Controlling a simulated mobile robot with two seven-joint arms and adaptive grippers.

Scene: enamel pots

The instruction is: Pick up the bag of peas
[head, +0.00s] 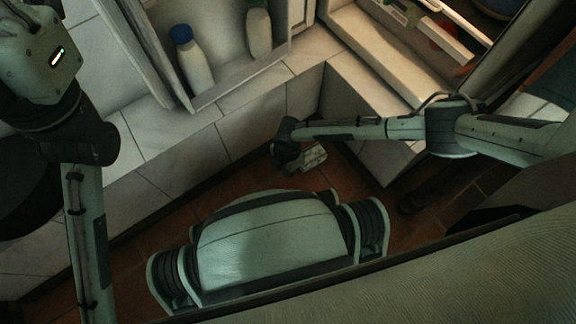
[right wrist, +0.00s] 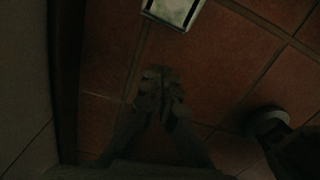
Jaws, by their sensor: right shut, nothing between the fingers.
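A small pale greenish packet, which looks like the bag of peas (head: 314,157), lies on the floor by the foot of the cabinets in the head view. It also shows at the top edge of the right wrist view (right wrist: 176,9), partly cut off. My right gripper (head: 287,153) reaches down beside it, to its left in the head view. In the right wrist view its fingers (right wrist: 160,82) are shut and empty over bare floor, apart from the packet. The wrist hides much of the gripper in the head view. My left arm shows at the left, but its gripper is outside the picture.
Tiled cabinet walls (head: 245,122) close in behind the packet and meet in a corner. Bottles, one blue-capped (head: 194,62), stand in an open compartment above. An open drawer (head: 392,62) is at upper right. Bare reddish tile floor (right wrist: 215,60) surrounds the fingers.

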